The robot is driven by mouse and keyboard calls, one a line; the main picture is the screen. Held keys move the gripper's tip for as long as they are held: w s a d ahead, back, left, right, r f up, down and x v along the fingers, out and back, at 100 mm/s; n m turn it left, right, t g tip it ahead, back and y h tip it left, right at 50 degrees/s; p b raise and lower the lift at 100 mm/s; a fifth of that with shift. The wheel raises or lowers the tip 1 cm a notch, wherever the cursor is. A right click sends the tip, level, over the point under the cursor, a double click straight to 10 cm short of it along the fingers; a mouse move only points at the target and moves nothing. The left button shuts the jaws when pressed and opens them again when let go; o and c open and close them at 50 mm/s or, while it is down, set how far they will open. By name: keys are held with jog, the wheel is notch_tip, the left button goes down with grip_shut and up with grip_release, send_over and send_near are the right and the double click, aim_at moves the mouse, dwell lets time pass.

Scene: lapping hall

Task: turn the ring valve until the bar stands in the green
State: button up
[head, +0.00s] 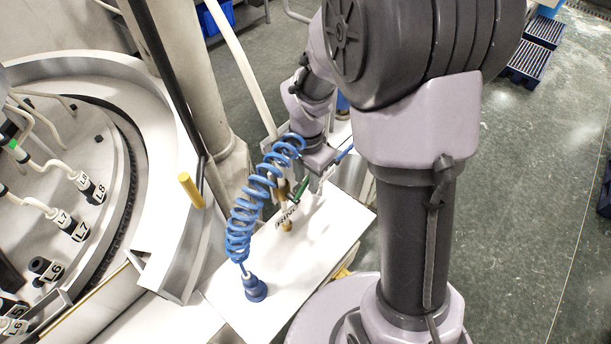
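A brass-coloured fitting (286,222) stands on a white panel (335,232), beside small dark lettering. A small green piece (301,190) shows just above it. I take this fitting to be part of the ring valve, but the ring itself, the bar and a green zone cannot be made out. My gripper (309,188) is low over the panel, at the fitting's upper right. Its fingers are small and partly hidden, so I cannot tell whether they are open, shut or touching the valve.
A coiled blue hose (245,215) rises from a blue base (254,288) on the panel, close left of my gripper. A round lapping machine (165,165) with labelled hoses fills the left. Blue crates (527,62) stand on open floor at the upper right.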

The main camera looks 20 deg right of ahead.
jog(key=shift+f, duration=0.85)
grip_shut()
dwell(0.8)
